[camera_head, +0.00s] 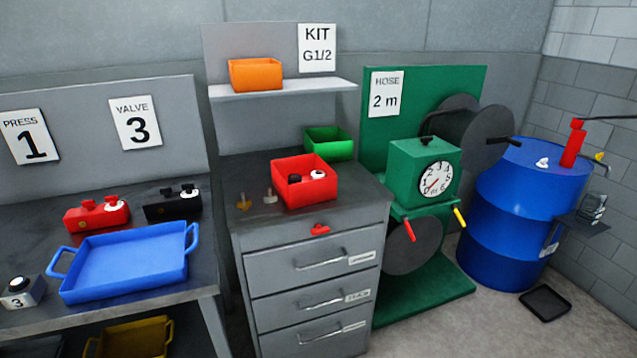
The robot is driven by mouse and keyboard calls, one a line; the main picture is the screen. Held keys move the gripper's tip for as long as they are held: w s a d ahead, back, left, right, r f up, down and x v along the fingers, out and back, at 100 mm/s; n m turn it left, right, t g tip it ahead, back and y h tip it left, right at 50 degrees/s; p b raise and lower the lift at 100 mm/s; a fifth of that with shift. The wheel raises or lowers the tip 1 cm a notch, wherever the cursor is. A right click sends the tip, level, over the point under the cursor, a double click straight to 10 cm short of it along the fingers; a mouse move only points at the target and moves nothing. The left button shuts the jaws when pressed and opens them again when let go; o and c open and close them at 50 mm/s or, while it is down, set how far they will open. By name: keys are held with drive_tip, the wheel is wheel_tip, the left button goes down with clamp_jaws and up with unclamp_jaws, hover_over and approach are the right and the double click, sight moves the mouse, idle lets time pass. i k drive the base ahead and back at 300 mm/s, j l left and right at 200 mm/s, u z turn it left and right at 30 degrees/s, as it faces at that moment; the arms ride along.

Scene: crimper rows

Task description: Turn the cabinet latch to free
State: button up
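The grey cabinet (318,249) stands in the middle with three drawers, each with a bar handle and a small label. A red latch (320,230) sits on its front, just under the top edge and above the upper drawer handle. Its grip looks roughly level, but it is too small to tell its exact setting. The drawers look closed. My gripper is not in view.
On the cabinet top are a red bin (306,190) holding small parts, a green bin (329,143) and two small fittings. A workbench with a blue tray (125,262) stands left. A green hose stand (424,172) and blue drum (524,215) stand right. Bare floor shows front right.

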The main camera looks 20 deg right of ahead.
sight(318, 230)
drive_tip(key=i+j+z, duration=0.3)
drive_tip(key=j, duration=0.25)
drive_tip(key=i+j+z, duration=0.3)
drive_tip(key=j, duration=0.35)
